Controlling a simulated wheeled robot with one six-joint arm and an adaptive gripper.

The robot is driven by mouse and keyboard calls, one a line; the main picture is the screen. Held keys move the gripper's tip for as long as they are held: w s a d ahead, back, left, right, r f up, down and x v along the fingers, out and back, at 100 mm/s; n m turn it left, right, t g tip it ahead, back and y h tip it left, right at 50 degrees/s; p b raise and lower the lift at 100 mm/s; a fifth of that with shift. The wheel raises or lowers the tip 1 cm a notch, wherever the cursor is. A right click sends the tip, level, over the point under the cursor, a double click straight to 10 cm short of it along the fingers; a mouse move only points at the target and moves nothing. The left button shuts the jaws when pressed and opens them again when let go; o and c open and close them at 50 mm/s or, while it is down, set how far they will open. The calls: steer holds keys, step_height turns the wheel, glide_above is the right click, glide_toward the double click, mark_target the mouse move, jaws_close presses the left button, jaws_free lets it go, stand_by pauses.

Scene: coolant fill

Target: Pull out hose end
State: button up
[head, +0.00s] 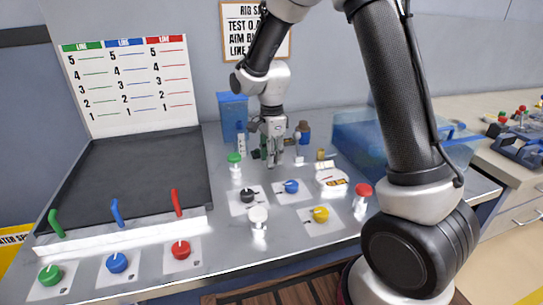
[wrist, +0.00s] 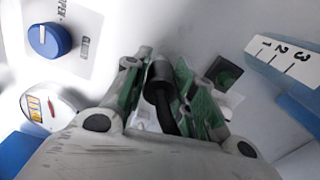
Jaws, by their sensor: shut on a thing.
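My gripper (head: 272,158) is over the back middle of the metal worktop and points down. In the wrist view, its green-padded fingers (wrist: 160,85) are shut on the black hose end (wrist: 158,75). A black hose (wrist: 168,117) runs from this end back between the fingers. The fingers hide part of the hose end. I cannot tell whether its tip is seated in anything or free. In the head view the hose end is too small and covered to make out.
A blue container (head: 232,112) stands behind my gripper, left. A translucent blue tub (head: 352,140) is at the right. Green (head: 235,160), white (head: 258,216) and red-topped (head: 362,194) fittings stand around. Blue (head: 290,186), black (head: 248,195) and yellow (head: 321,214) knobs lie in front.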

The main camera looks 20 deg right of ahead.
steer(key=shift+r, duration=0.3)
steer(key=shift+r, duration=2.35)
steer(key=shift+s, duration=0.1)
